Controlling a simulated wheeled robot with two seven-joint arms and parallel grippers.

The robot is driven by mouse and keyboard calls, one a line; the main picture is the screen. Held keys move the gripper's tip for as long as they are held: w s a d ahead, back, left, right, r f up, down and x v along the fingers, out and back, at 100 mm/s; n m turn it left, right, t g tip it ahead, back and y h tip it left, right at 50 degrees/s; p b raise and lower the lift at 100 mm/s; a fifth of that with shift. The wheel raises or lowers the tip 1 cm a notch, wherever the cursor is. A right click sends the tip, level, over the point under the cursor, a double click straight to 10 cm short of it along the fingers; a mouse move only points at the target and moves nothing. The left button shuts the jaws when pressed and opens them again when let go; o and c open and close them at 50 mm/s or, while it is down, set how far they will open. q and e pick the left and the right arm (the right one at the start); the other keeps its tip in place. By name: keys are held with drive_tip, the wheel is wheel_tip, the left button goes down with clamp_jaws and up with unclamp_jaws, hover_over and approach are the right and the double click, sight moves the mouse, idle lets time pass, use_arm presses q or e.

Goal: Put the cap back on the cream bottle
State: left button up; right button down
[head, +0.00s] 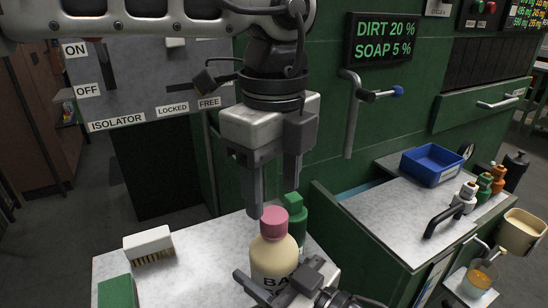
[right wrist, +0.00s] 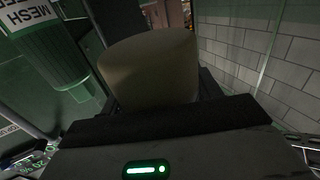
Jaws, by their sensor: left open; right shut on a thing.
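The cream bottle (head: 272,257) stands upright at the front of the light worktop, with dark lettering on its side. A pink cap (head: 273,222) sits on its top; I cannot tell how tightly. My right gripper (head: 278,278) is shut around the bottle's lower body. In the right wrist view, the dim bottle (right wrist: 150,65) fills the space between the fingers. My left gripper (head: 273,198) points down, open, just above and behind the cap. One finger ends near the cap's upper left edge, the other behind its right side. I cannot tell whether they touch it.
A green bottle (head: 295,217) stands close behind the cream bottle; a green labelled container (right wrist: 48,48) shows in the right wrist view. A brush (head: 149,244) and a green block (head: 118,292) lie to the left. A blue tray (head: 432,165) is on the right counter.

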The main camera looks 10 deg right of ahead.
sight(274, 215)
use_arm(q)
drive_tip(key=shift+f, duration=2.15)
